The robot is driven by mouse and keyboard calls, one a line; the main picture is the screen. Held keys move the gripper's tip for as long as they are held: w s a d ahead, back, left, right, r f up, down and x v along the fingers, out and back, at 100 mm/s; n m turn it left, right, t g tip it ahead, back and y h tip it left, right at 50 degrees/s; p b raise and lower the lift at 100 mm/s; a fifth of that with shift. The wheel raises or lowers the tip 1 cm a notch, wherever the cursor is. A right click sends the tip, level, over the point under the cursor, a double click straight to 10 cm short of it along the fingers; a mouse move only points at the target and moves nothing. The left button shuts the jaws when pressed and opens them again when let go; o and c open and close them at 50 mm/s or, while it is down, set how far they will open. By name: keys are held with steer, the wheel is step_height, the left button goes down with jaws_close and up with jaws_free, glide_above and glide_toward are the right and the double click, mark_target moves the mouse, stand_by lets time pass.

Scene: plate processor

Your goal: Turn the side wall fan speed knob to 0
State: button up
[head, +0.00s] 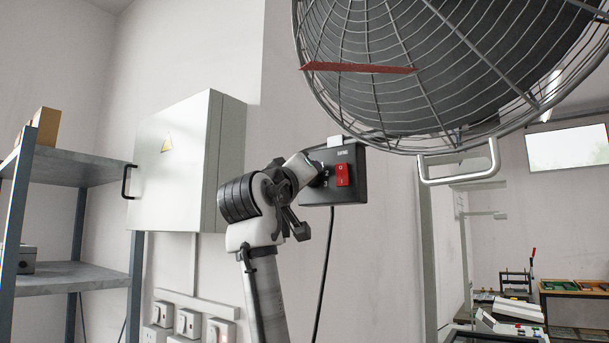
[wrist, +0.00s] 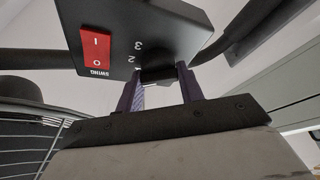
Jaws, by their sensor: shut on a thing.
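The fan's control box (head: 350,187) is a dark box on the wall below the fan, with a red rocker switch (head: 342,175) on its front. The wrist view shows the box (wrist: 185,22) from close up, with the red switch (wrist: 96,49) marked 1 and 0 beside the word SWING. The digits 3 and 2 show near the speed knob (wrist: 158,74). My gripper (wrist: 160,78) is shut on the knob, one finger on each side. The knob's pointer and its 0 mark are hidden. In the head view my arm covers the knob.
The caged fan (head: 440,60) hangs above and right of the box, with a metal handle (head: 460,170) below it. A white cabinet (head: 175,155) and a metal shelf (head: 75,275) stand left. A black cable (head: 325,270) hangs below the box.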

steer(key=n+y, duration=0.1)
steer(key=n, duration=0.3)
steer(key=n+g+y, duration=0.1)
steer(key=n+y, duration=0.1)
steer(key=n, duration=0.2)
steer(key=n+g+y, duration=0.1)
steer(key=n, duration=0.3)
steer(key=shift+n+y, duration=0.3)
steer(key=shift+n, duration=0.1)
steer(key=shift+g, duration=0.3)
steer(key=o, duration=1)
steer(key=shift+s, duration=0.15)
steer(key=shift+b+v, duration=2.65)
steer(key=shift+v, duration=4.2)
